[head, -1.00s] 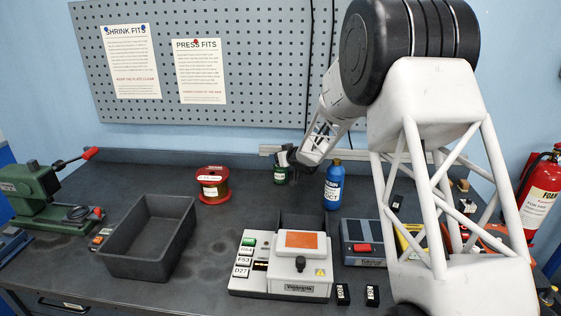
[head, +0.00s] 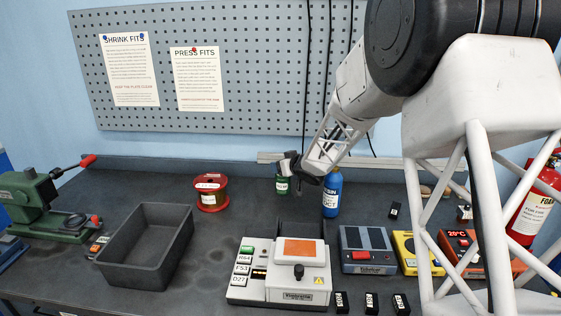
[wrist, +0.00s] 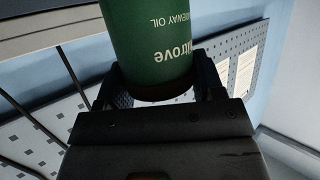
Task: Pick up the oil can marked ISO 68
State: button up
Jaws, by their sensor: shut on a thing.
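A green oil can (head: 282,186) stands out at the back of the bench in the head view, partly covered by my gripper (head: 291,167). In the wrist view the green can (wrist: 150,35) fills the top middle, with its white lettering upside down, reading "itrove" and part of "WAY OIL". The ISO marking is not readable in either view. My gripper's dark fingers lie on either side of the can, shut on it. Whether the can's base touches the bench is unclear.
A blue bottle (head: 332,196) stands close right of the can. A red spool (head: 210,193) is to the left. A dark open bin (head: 148,262), a white device (head: 300,285) and a grey-blue box with a red button (head: 366,250) are nearer. Bench between spool and bin is clear.

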jog(key=s+d, duration=0.2)
jog(key=s, duration=0.5)
jog(key=shift+s+r, duration=0.15)
jog(key=shift+r, duration=0.3)
dwell(0.4)
